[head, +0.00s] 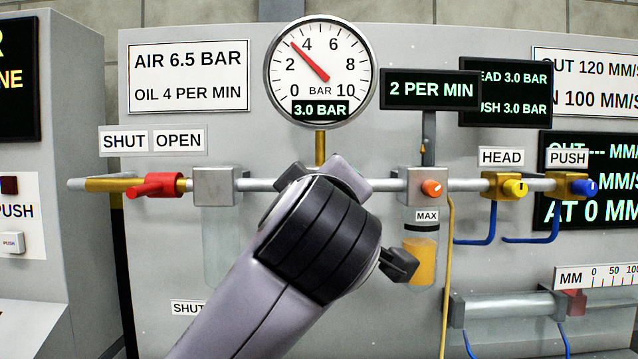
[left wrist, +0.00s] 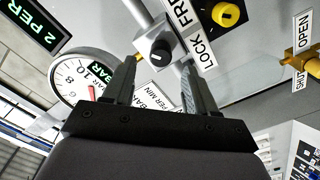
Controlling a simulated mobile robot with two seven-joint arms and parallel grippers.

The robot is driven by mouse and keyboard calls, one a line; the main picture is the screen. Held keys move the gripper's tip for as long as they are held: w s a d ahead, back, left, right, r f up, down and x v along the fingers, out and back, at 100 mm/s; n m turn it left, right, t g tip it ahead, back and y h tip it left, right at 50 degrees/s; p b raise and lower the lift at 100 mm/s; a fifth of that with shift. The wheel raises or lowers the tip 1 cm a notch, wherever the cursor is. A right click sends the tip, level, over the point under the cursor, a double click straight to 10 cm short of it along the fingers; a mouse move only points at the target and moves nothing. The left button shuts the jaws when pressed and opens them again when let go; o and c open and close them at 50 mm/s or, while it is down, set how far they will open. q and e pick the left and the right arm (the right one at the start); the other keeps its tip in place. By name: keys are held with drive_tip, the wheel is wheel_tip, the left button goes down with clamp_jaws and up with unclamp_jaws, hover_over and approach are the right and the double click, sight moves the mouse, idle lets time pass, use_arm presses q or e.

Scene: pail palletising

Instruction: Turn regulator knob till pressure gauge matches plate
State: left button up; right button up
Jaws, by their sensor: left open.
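The pressure gauge (head: 340,55) has its red needle between 2 and 4, and its display reads 3.0 BAR. It also shows, tilted, in the left wrist view (left wrist: 68,82). The plate (head: 188,76) reads AIR 6.5 BAR, OIL 4 PER MIN. The regulator knob (left wrist: 159,52) is black with a pale mark, on a grey block; my left arm hides it in the head view. My left gripper (left wrist: 158,62) is open, with the knob between its fingertips in the picture and gaps showing on both sides. Depth to the knob is unclear. My right gripper is not in view.
A red valve handle (head: 155,187) is left of the regulator on the pipe. An orange knob (head: 432,188) on the oiler is to the right. A yellow knob (left wrist: 226,14) by LOCK and FREE labels is near my fingers. A 2 PER MIN display (head: 431,89) hangs above the oiler.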

use_arm(q)
drive_tip(key=shift+w, duration=1.4)
drive_tip(key=c, duration=1.1)
drive_tip(key=shift+o, duration=0.2)
drive_tip(key=shift+m, duration=0.4)
drive_tip(key=shift+d+f+m+p, duration=0.1)
drive_tip(key=shift+m+p, duration=1.55)
drive_tip(key=shift+m, duration=3.25)
drive_tip(key=shift+d+m+p, duration=0.1)
drive_tip(key=shift+m+p, duration=1.5)
drive_tip(key=shift+m, duration=3.3)
